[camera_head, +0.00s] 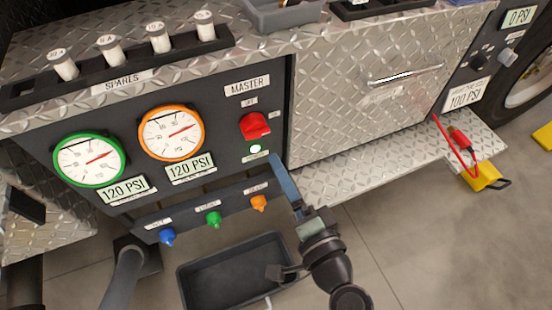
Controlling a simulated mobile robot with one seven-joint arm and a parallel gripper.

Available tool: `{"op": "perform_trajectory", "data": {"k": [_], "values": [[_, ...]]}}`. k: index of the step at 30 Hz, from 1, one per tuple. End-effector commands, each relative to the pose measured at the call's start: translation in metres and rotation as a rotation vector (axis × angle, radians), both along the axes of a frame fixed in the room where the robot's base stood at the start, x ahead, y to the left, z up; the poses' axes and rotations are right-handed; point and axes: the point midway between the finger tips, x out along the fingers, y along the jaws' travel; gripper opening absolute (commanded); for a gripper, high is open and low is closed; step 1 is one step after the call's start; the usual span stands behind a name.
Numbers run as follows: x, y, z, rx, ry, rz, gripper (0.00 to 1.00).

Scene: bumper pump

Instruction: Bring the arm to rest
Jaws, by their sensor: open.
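My arm comes up from the bottom edge, right of centre, in the head view. My gripper (285,222) is open and seems empty, in front of the lower right corner of the dark gauge panel (215,95) and above the right end of a black tray (225,268). A long blue-grey part reaches up beside the panel's edge, and a dark part points left over the tray. I cannot tell whether either touches anything.
The panel carries a green-ringed gauge (90,159), an orange-ringed gauge (171,133), a red master knob (255,126) and blue, green and orange fittings below. A diamond-plate step (420,160) juts out at right, with a yellow chock-like piece (486,177). Floor at lower right is clear.

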Motion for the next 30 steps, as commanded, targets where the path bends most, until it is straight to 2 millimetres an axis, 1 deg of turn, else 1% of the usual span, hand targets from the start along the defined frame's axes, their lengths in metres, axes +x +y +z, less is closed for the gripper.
{"op": "perform_trajectory", "data": {"k": [4,20,22,23,26,27,29,30], "values": [[-0.006,-0.002,0.001,-0.002,-0.001,-0.001,0.96],[-0.005,-0.002,0.001,-0.001,0.000,0.000,0.96],[0.000,0.000,0.009,-0.029,-0.018,0.004,0.96],[0.004,0.001,0.015,-0.052,-0.032,0.006,0.96],[0.028,0.008,0.054,-0.188,-0.111,0.013,0.96],[0.039,0.011,0.077,-0.265,-0.159,0.008,0.96],[0.055,0.017,0.119,-0.395,-0.243,-0.010,0.96],[0.063,0.021,0.149,-0.482,-0.304,-0.032,0.96]]}}
